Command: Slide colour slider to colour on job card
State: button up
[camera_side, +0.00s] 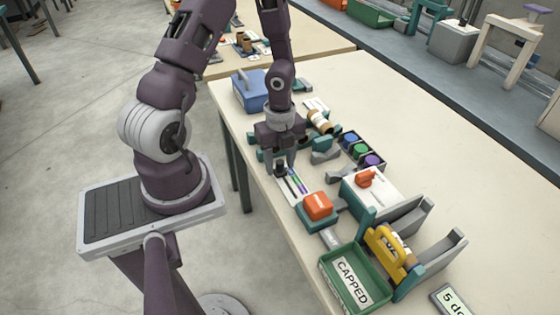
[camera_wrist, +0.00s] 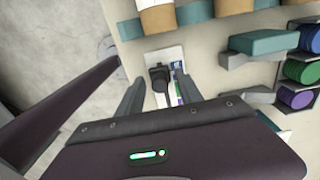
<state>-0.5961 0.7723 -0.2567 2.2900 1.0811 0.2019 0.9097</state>
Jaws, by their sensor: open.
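The colour slider's black knob (camera_side: 281,171) stands on a pale panel (camera_side: 297,188) with coloured stripes, near the panel's far end. In the wrist view the knob (camera_wrist: 160,78) lies between the two fingers of my gripper (camera_wrist: 158,92), with a gap on each side. Blue, green and purple marks (camera_wrist: 177,88) show beside it, partly hidden by the right finger. In the side view my gripper (camera_side: 281,168) points down over the knob, open.
Blue, green and purple spools (camera_side: 360,149) stand to the right. An orange button box (camera_side: 317,206), a green CAPPED tray (camera_side: 356,278) and a yellow-handled part (camera_side: 386,250) are nearer the camera. A blue container (camera_side: 250,91) stands behind. The table's right side is bare.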

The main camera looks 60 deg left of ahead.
grip_shut()
dwell(1.3)
